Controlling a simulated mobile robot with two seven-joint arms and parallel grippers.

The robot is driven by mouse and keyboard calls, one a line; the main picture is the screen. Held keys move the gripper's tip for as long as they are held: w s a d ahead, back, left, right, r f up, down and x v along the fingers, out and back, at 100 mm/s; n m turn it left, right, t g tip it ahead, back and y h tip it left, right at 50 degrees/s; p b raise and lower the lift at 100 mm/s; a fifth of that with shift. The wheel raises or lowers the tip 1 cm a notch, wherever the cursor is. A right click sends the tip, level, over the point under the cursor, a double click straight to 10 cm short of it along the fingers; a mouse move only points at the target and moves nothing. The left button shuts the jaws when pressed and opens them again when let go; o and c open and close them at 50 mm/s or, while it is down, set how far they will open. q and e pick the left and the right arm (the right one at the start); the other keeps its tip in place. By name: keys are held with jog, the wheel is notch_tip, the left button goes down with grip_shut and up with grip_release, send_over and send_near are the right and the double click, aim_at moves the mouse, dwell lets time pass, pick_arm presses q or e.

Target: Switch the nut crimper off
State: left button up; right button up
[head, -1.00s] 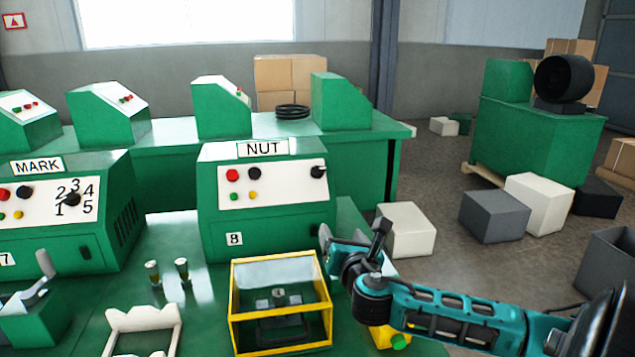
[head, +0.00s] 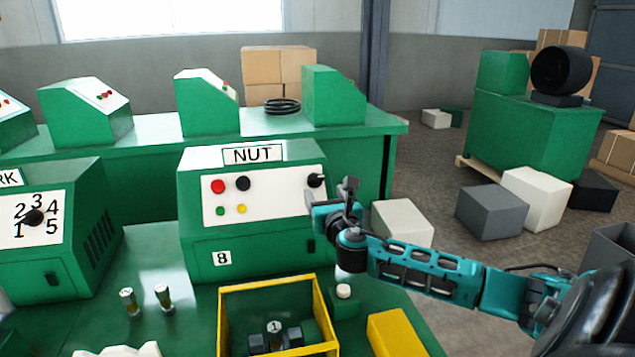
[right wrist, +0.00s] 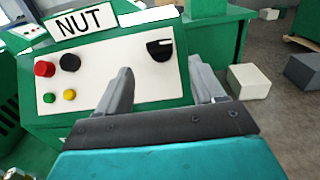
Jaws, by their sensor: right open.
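The nut crimper (head: 255,220) is a green box with a NUT sign and a number 8 label. Its white panel carries a red button (head: 218,186), a black button (head: 243,183), small green and yellow buttons, and a black rotary switch (head: 316,180) at the panel's right end. The switch also shows in the right wrist view (right wrist: 160,50), ahead of the fingers and apart from them. My right gripper (right wrist: 165,90) is open and empty, its two grey fingers spread before the panel; in the head view it (head: 335,196) is just right of and below the switch. My left gripper is not visible.
A yellow-framed box (head: 222,325) stands on the green bench before the crimper, with a yellow block (head: 398,335) beside it. Two small cylinders stand at the left. A second machine (head: 60,250) with a numbered dial is to the left. Boxes lie on the floor at right.

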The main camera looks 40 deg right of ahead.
aim_at(317, 180)
jog(key=x, duration=0.7)
jog(key=shift+w+d, duration=0.1)
jog(key=shift+w, duration=0.15)
jog(key=c, duration=1.1)
